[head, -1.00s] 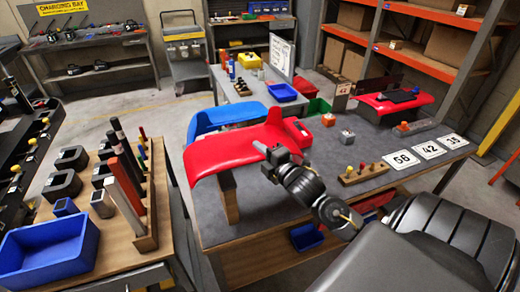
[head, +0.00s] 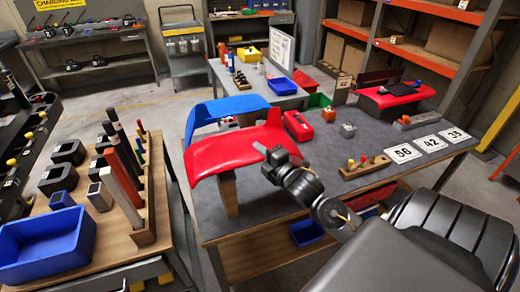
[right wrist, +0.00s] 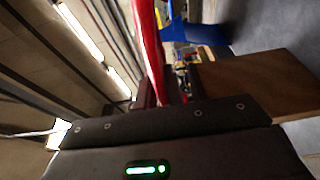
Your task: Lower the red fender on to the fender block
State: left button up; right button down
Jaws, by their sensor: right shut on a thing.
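The red fender (head: 222,153) is a curved glossy shell over the near left part of the grey table. My right gripper (head: 268,153) is shut on its right edge. The fender's thin red edge also stands upright in the right wrist view (right wrist: 150,45), at my jaws. The wooden fender block (head: 228,194) stands under the fender, its top hidden by it. The block shows close by on the right of the wrist view (right wrist: 250,85). I cannot tell whether fender and block touch. My left gripper is not in view.
A blue fender (head: 222,107) stands just behind the red one. A red box (head: 298,126), a wooden peg rack (head: 364,167) and number cards (head: 404,153) lie on the table to the right. A tool bench with a blue bin (head: 47,245) is at the left.

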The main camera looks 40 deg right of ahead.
jog(key=shift+f+b, duration=1.2)
jog(key=shift+f, duration=0.65)
jog(key=c, duration=1.5)
grip_release()
jog(key=shift+o, duration=0.2)
jog(key=shift+f, duration=0.25)
jog(key=shift+s, duration=0.2)
jog(key=shift+s+a+p, duration=0.3)
jog(key=shift+s, duration=0.55)
jog(key=shift+s+a+p, duration=0.25)
jog(key=shift+s+a, duration=0.1)
jog(key=shift+s, duration=0.55)
jog(key=shift+s+a+p, duration=0.3)
jog(key=shift+s, duration=0.55)
jog(key=shift+s, duration=0.1)
